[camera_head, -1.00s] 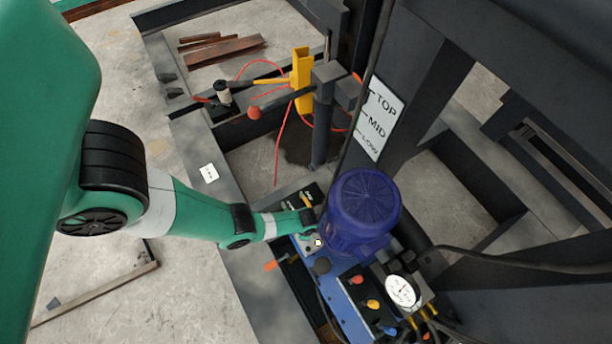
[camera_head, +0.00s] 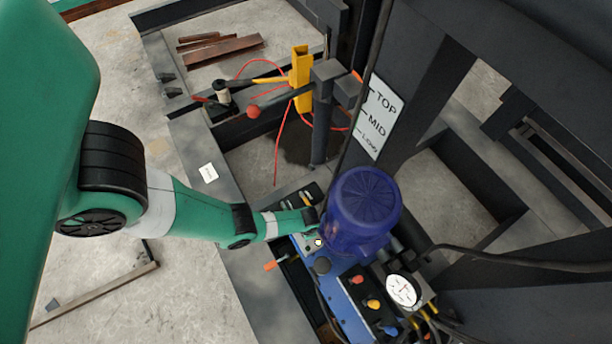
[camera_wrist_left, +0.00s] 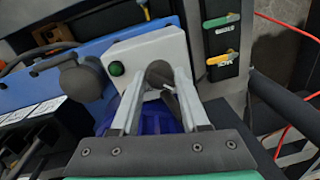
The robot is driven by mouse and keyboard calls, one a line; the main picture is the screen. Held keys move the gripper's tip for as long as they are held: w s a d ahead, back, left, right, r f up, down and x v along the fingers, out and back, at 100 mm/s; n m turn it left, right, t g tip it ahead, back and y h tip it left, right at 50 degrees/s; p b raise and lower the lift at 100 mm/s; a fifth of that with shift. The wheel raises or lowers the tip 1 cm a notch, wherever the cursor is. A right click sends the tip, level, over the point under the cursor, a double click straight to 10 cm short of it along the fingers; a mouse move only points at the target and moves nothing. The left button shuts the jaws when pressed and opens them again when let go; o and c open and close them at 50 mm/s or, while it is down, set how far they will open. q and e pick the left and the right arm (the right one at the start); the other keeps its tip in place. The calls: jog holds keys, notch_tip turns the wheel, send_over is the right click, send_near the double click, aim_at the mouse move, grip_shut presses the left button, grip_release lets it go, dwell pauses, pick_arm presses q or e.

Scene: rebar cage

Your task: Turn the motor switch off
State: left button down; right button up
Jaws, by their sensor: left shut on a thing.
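The motor switch is a dark rotary knob (camera_wrist_left: 159,70) on a light grey box (camera_wrist_left: 145,48) with a green button (camera_wrist_left: 116,69), in the left wrist view. My left gripper (camera_wrist_left: 163,88) is shut on this knob, with one finger on each side of it. In the head view my left gripper (camera_head: 313,220) reaches the unit just left of the blue motor (camera_head: 365,205). The knob is hidden there, and its exact setting is hard to read. My right gripper is not in view.
A pressure gauge (camera_head: 402,290) and a panel with coloured knobs (camera_head: 371,305) stand at the front right of the motor. A TOP/MID/LOW sign (camera_head: 377,118) is on a dark post behind. A yellow post (camera_head: 301,80) and red hoses are farther back.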

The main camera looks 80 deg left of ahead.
pick_arm(q)
jog(key=shift+c, duration=2.2)
grip_release()
notch_tip(320, 180, up, 12)
jog(key=p, duration=1.1)
jog(key=shift+d+f+p, duration=0.15)
jog(key=shift+d+p, duration=0.15)
jog(key=shift+d, duration=0.1)
jog(key=shift+w+f, duration=0.1)
